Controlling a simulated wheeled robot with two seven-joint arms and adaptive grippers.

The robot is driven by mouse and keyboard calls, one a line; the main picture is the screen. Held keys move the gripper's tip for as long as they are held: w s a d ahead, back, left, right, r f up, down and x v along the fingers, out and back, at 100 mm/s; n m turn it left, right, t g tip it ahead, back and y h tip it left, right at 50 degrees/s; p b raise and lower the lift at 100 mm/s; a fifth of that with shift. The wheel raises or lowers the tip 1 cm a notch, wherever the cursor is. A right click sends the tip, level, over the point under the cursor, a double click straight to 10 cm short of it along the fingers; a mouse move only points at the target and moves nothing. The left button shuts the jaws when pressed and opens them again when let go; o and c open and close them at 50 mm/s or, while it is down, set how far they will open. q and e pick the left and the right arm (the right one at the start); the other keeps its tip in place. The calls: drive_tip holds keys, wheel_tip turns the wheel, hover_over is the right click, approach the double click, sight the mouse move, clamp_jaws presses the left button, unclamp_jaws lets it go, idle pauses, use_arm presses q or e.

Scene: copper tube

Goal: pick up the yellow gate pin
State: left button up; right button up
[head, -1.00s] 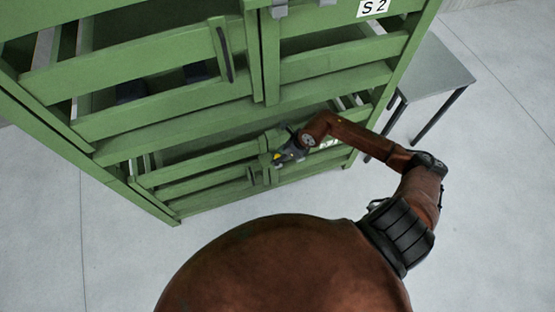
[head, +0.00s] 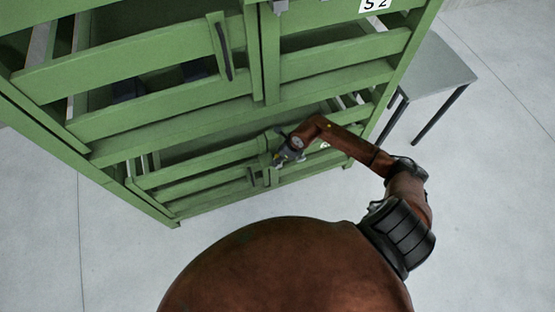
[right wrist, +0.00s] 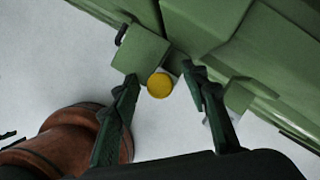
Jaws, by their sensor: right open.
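The yellow gate pin (right wrist: 160,85) shows as a round yellow end in the right wrist view, beside a green block of the gate. My right gripper (right wrist: 158,80) is open, with one dark finger on each side of the pin in that view. I cannot tell how far the pin lies beyond the fingertips, and no contact shows. In the head view my right gripper (head: 287,160) is at the lower gate of the green rack (head: 190,122), near its middle latch. The pin cannot be made out there. My left gripper is out of view.
Green rails of the lower gate (head: 210,172) run on both sides of my right gripper. A gate handle (head: 224,50) is on the upper gate. A grey table (head: 438,68) stands to the right of the rack. The floor in front is clear.

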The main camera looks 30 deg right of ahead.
clamp_jaws()
idle(0.3)
